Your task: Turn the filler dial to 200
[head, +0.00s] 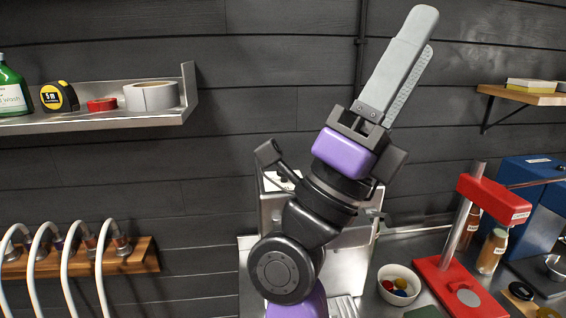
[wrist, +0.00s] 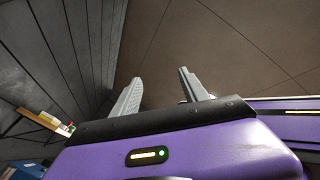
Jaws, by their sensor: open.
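My gripper (head: 427,30) is raised high in front of the dark wall, its long grey fingers pointing up and to the right. In the wrist view, its two fingers (wrist: 160,80) stand apart with nothing between them. A stainless steel machine (head: 350,262) stands on the counter behind my arm, which hides most of its front. A blue machine (head: 530,220) is at the right edge, partly cut off. No dial or number 200 can be made out, and I cannot tell which machine is the filler.
A red stand press (head: 438,275), a brown bottle (head: 491,252) and a white bowl with coloured balls (head: 399,284) are on the counter at right. A metal shelf (head: 130,118) holds tape and a green bottle. White hoses (head: 68,262) hang at lower left. A wooden shelf (head: 520,95) is upper right.

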